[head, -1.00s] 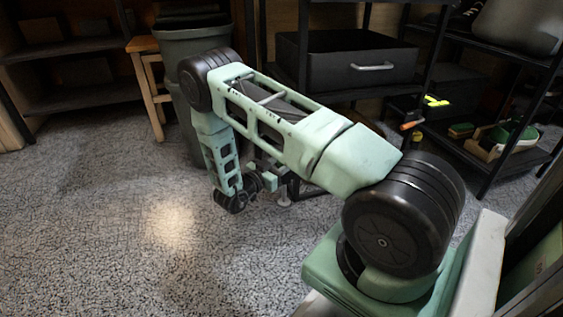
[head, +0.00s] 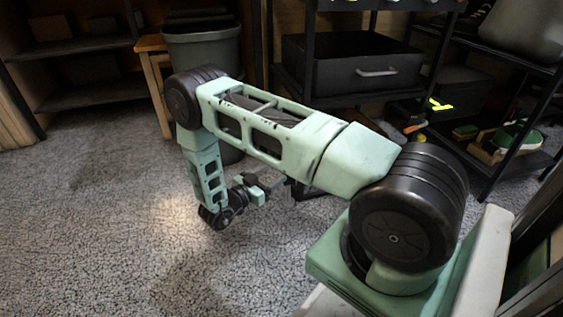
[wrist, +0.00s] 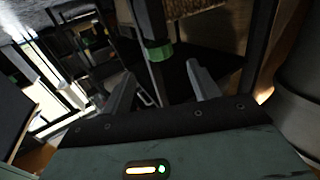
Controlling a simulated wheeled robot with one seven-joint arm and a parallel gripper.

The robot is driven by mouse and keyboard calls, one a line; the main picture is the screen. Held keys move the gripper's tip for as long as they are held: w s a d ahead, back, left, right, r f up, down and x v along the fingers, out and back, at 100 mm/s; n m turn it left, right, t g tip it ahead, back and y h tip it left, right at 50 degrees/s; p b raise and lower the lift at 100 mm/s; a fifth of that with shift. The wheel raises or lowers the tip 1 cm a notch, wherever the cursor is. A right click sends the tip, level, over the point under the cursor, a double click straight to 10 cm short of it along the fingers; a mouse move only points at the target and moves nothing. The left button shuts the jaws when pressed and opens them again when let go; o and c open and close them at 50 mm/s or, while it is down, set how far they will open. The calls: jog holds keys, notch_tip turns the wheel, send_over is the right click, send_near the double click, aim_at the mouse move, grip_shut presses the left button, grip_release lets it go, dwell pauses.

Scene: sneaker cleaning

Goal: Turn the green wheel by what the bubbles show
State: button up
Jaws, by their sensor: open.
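My gripper (wrist: 160,80) shows in the wrist view with its two grey fingers spread apart and nothing between them. Beyond the fingertips a small green part (wrist: 159,53) sits at the end of a dark upright piece; I cannot tell whether it is the green wheel. In the head view my gripper (head: 268,187) hangs low over the floor in front of the shelving, small and partly dark. No bubbles can be made out in either view.
A dark grey bin (head: 203,48) stands behind my arm, beside a wooden stool (head: 155,85). A black drawer (head: 352,66) sits in the rack. A green shoe (head: 512,134) is on the lower shelf at right. The speckled floor (head: 90,220) at left is clear.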

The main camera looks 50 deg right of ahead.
jog(key=a+p, duration=0.3)
jog(key=a, duration=0.7)
jog(key=shift+w, duration=0.1)
